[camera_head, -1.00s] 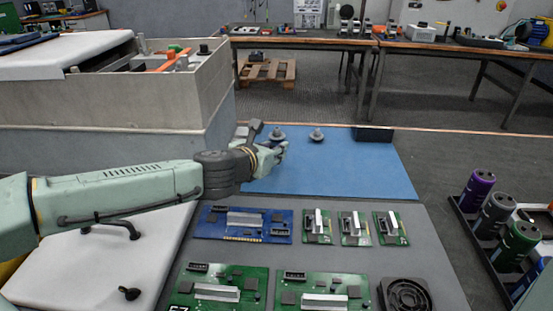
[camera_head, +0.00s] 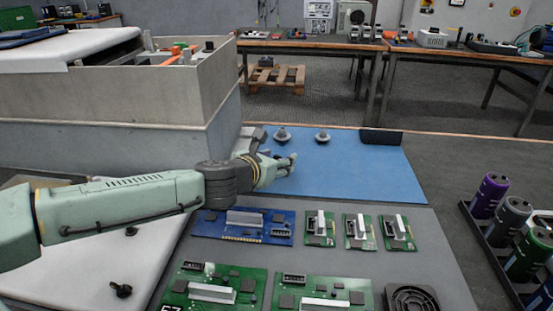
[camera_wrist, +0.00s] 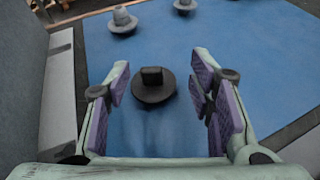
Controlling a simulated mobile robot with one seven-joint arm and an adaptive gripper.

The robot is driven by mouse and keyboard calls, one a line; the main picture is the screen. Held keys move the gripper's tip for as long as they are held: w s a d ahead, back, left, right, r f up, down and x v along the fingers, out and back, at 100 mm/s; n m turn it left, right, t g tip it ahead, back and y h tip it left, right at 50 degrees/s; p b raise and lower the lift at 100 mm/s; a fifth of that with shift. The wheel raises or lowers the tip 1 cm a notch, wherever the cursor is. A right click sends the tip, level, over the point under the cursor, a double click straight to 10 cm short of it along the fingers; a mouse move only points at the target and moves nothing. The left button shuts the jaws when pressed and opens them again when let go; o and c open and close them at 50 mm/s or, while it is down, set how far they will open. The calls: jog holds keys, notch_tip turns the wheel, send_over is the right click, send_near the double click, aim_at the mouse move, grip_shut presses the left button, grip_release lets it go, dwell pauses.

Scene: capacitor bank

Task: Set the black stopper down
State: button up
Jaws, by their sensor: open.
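The black stopper (camera_wrist: 153,86), a round disc with a block-shaped grip on top, stands upright on the blue mat (camera_wrist: 235,45) in the wrist view. My gripper (camera_wrist: 162,65) is open, its purple-padded fingers on either side of the stopper with clear gaps and no contact. In the head view my gripper (camera_head: 285,166) is low over the left part of the blue mat (camera_head: 350,175); I cannot make out the black stopper there.
Two grey stoppers (camera_head: 282,135) (camera_head: 322,137) stand farther back on the mat. A dark block (camera_head: 381,137) lies at its back right. A large grey housing (camera_head: 110,105) stands close on the left. Circuit boards (camera_head: 243,226) lie in front. The mat's right side is free.

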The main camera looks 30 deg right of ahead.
jog(key=shift+a+r, duration=0.1)
jog(key=shift+r, duration=0.15)
jog(key=p+v, duration=0.1)
jog(key=v, duration=1.1)
